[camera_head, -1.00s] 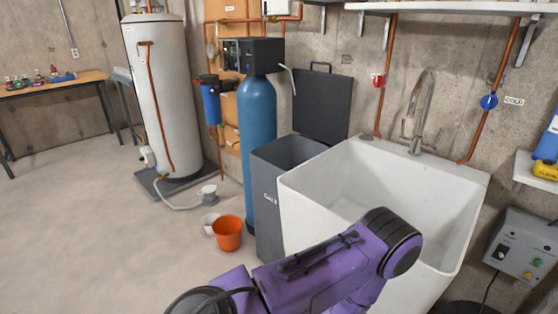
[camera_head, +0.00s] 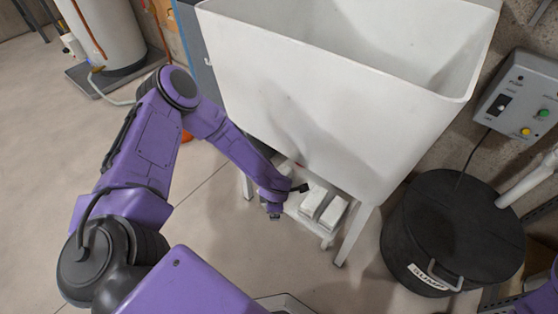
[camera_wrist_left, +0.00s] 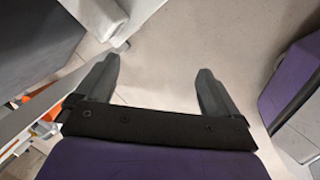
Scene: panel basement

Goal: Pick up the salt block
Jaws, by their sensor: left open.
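Two white salt blocks lie side by side on a low shelf under the sink in the head view: a left one (camera_head: 313,200) and a right one (camera_head: 333,213). My left gripper (camera_head: 290,201) is at the shelf's front left, just left of the blocks and apart from them as far as I can see. In the left wrist view the gripper (camera_wrist_left: 155,78) is open, with only bare floor between its fingers. A white blocky shape (camera_wrist_left: 100,16) shows beyond the left finger; I cannot tell whether it is a salt block. My right gripper is out of view.
The white sink (camera_head: 320,95) hangs over the shelf, and its front leg (camera_head: 356,236) stands right of the blocks. A black lidded sump basin (camera_head: 450,235) is at the right, below a grey control box (camera_head: 520,100). The floor (camera_head: 215,215) in front is clear.

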